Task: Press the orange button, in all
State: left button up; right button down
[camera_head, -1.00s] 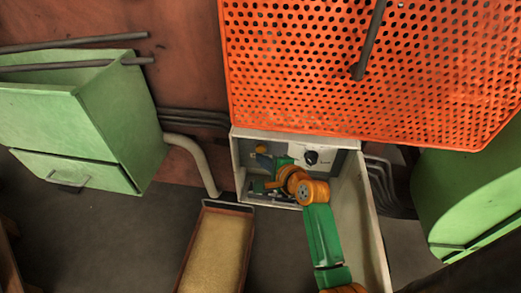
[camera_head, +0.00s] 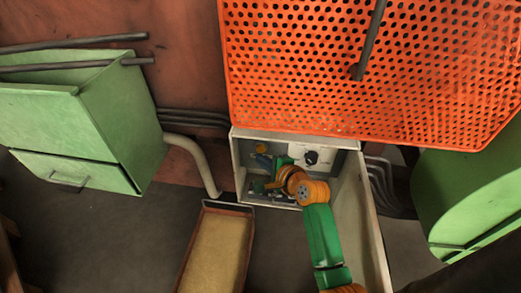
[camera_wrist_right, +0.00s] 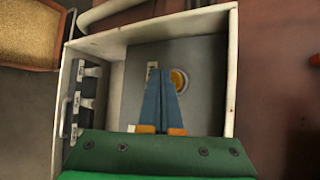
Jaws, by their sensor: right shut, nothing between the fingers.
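The orange button (camera_wrist_right: 179,79) is a round, ringed button on the grey back panel of an open pale box (camera_wrist_right: 232,80). In the right wrist view my right gripper (camera_wrist_right: 165,70) has its two blue fingers shut together and empty. Their tips appear just left of the button's middle and overlap its left edge. I cannot tell whether they touch it. In the head view my right arm reaches into the box (camera_head: 235,165), and its links hide part of the panel. My left gripper is not in view.
A black knob (camera_head: 311,157) is on the panel, and several black switches (camera_wrist_right: 82,90) line one side of the box. An orange perforated screen (camera_head: 370,70) hangs above it. A tray with yellowish contents (camera_head: 215,250) and a green cabinet (camera_head: 75,130) stand left.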

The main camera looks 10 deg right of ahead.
jog(key=shift+w, duration=0.1)
dwell(0.6)
jog(key=shift+w+d, duration=0.15)
jog(key=shift+w, duration=0.15)
jog(key=shift+w+d, duration=0.2)
jog(key=shift+w, duration=0.15)
dwell(0.6)
jog(key=shift+s+a+p, duration=0.35)
jog(key=shift+s+p, duration=0.4)
jog(key=shift+p, duration=0.2)
